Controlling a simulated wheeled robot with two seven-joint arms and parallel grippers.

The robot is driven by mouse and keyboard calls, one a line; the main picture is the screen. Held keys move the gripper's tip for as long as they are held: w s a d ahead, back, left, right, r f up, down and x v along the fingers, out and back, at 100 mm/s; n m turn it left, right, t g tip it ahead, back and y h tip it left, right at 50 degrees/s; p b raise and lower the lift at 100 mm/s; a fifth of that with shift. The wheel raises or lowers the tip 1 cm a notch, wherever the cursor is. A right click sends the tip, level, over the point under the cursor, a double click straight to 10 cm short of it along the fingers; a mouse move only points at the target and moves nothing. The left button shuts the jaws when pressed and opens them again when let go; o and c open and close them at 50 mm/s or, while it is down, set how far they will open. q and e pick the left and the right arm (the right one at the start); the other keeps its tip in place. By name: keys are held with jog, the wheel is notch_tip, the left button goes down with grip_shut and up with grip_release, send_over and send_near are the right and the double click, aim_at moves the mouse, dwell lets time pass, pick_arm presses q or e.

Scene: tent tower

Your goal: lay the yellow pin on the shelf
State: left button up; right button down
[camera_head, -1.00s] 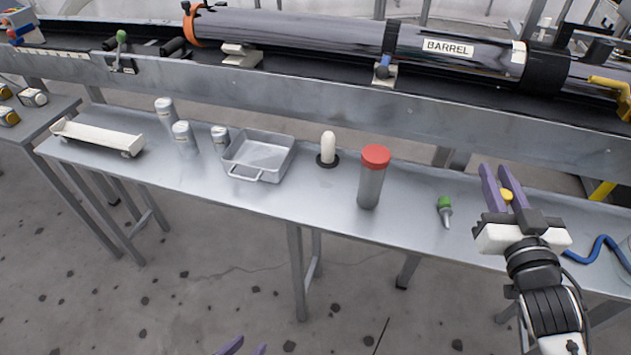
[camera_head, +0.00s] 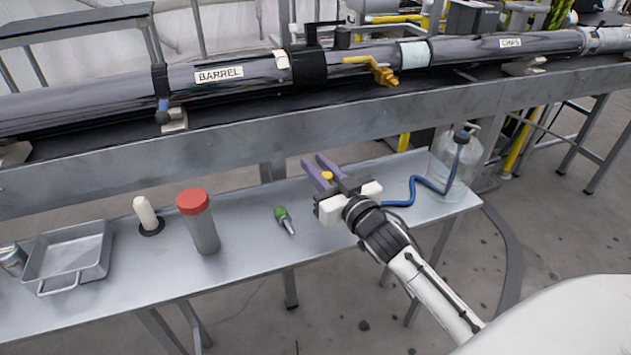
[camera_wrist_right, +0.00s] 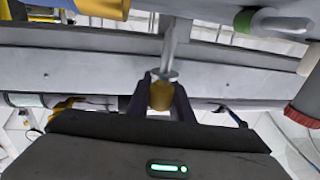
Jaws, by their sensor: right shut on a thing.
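My right gripper (camera_head: 322,174) has its purple fingers shut on the yellow pin. The pin's yellow head (camera_head: 327,176) shows between the fingers in the head view. In the right wrist view the yellow head (camera_wrist_right: 161,95) sits between the fingertips of the right gripper (camera_wrist_right: 160,92), and a metal shank (camera_wrist_right: 169,45) extends beyond them. The gripper is over the grey metal shelf (camera_head: 250,265), right of the green pin; I cannot tell its exact height. My left gripper is out of view.
A green-headed pin (camera_head: 284,220) lies on the shelf. A red-capped cylinder (camera_head: 201,225), a white peg on a black base (camera_head: 147,214) and a metal tray (camera_head: 40,262) stand left. A blue hose (camera_head: 413,189) and clear jug (camera_head: 456,165) are right. The barrel (camera_head: 225,75) runs behind.

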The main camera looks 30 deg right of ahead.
notch_tip(320, 180, down, 3)
jog(key=shift+f+b, duration=0.2)
jog(key=shift+b, duration=0.25)
jog(key=shift+r, duration=0.1)
jog(key=c, duration=1.6)
grip_release()
jog(key=shift+o, duration=0.2)
jog(key=shift+s, duration=0.4)
jog(key=s, duration=0.7)
jog(key=s+a+p, duration=0.1)
jog(key=s, duration=0.3)
jog(key=shift+s, duration=0.15)
